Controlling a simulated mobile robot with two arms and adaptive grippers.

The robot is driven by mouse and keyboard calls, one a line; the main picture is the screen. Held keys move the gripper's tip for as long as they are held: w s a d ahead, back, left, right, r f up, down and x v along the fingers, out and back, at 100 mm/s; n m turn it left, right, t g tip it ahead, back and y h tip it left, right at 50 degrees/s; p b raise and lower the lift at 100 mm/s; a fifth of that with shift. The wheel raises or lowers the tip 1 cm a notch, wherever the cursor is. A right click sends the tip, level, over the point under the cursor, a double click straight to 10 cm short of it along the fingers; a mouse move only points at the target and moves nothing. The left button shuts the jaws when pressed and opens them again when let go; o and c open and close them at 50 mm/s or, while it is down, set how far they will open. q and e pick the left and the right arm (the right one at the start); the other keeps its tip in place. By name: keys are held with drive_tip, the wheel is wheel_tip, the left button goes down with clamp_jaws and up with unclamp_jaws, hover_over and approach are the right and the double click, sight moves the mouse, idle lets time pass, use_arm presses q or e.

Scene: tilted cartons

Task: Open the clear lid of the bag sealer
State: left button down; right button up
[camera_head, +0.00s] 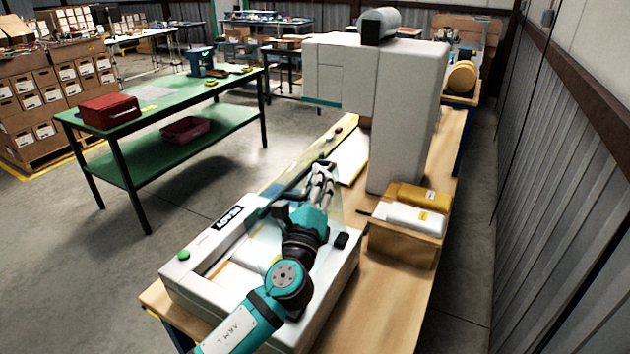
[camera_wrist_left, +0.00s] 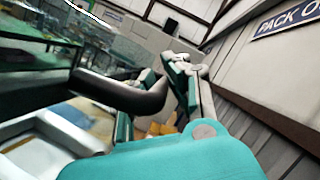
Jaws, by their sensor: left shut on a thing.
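The white bag sealer (camera_head: 184,283) sits on the near end of the wooden bench, with a green button on its left corner. Its clear lid (camera_head: 264,240) is tilted up off the body, partly hidden behind my left arm. A black bar handle (camera_head: 297,182) runs along the lid's raised edge. My left gripper (camera_head: 322,172) is shut on the handle near its far end. In the left wrist view the black handle (camera_wrist_left: 122,93) runs up to the gripper fingers, with the see-through lid (camera_wrist_left: 35,62) at the left. My right gripper is not seen.
A wooden tray (camera_head: 403,243) with yellow and white packs stands right of the sealer. A tall grey-white machine (camera_head: 405,120) stands behind it. A green table (camera_head: 165,105) with a red box is across the aisle. The floor between is clear.

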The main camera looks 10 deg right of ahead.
use_arm(q)
drive_tip(key=c, duration=1.3)
unclamp_jaws()
drive_tip(key=shift+w+f, duration=0.1)
drive_tip(key=shift+f, duration=0.05)
drive_tip(key=shift+c, duration=0.2)
drive_tip(key=v, duration=1.2)
